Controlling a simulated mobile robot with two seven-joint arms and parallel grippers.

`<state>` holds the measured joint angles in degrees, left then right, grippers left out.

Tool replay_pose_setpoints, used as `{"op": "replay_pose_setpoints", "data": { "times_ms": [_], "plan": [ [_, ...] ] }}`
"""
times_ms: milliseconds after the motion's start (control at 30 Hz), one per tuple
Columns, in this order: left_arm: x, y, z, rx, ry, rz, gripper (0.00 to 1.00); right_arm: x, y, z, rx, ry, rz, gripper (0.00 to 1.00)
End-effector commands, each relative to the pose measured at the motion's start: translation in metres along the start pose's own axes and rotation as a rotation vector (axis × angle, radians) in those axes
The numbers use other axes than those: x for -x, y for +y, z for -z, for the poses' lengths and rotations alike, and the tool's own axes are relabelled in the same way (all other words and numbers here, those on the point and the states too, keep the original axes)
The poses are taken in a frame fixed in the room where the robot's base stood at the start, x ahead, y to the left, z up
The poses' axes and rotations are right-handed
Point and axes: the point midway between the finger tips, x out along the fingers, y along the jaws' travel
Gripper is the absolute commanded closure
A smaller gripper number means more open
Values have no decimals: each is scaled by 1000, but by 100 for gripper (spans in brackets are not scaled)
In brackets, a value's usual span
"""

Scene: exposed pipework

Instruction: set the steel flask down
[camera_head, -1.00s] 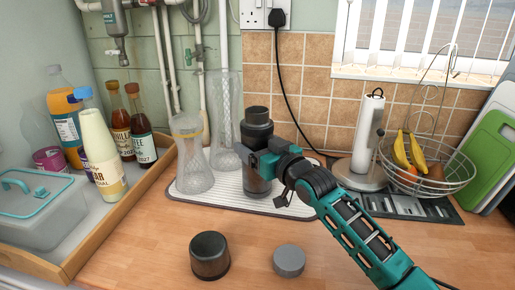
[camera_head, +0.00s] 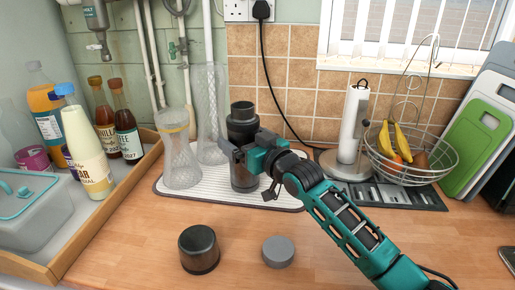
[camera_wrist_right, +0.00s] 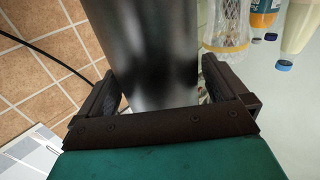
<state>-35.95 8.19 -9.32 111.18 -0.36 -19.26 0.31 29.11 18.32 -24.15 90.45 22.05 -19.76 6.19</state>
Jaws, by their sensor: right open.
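The steel flask (camera_head: 243,125), a dark grey cylinder with a narrower neck and a black top, stands upright on the ribbed white drying mat (camera_head: 212,188) near the tiled wall. My right gripper (camera_head: 243,165) is open around the flask's body at mid height. In the right wrist view the flask (camera_wrist_right: 150,50) fills the middle, between the two dark fingers of the right gripper (camera_wrist_right: 155,88), with a gap showing beside it. My left gripper is not in view.
A wooden tray (camera_head: 105,213) holds bottles and a tub. A dark cup (camera_head: 199,249) and a grey lid (camera_head: 278,251) sit on the counter in front. A paper-towel holder (camera_head: 350,130) and fruit basket (camera_head: 410,160) are right.

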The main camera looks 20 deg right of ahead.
Motion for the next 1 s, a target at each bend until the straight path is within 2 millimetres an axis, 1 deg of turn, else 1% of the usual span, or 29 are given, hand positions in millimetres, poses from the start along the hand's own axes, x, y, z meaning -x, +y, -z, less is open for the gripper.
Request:
{"op": "replay_pose_setpoints", "data": {
  "times_ms": [167,400,500,600,800,1000],
  "plan": [
    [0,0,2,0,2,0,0,25,0,-2,2,-3,0,0],
    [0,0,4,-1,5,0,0,74,0,-3,1,-4,0,0],
    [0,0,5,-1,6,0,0,92,0,-2,1,-5,0,0],
    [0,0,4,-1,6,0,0,105,0,-2,1,-4,-1,0],
    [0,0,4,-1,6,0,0,117,0,-2,0,-3,0,0],
    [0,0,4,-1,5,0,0,118,0,-1,0,-2,0,0]
  ]
}}
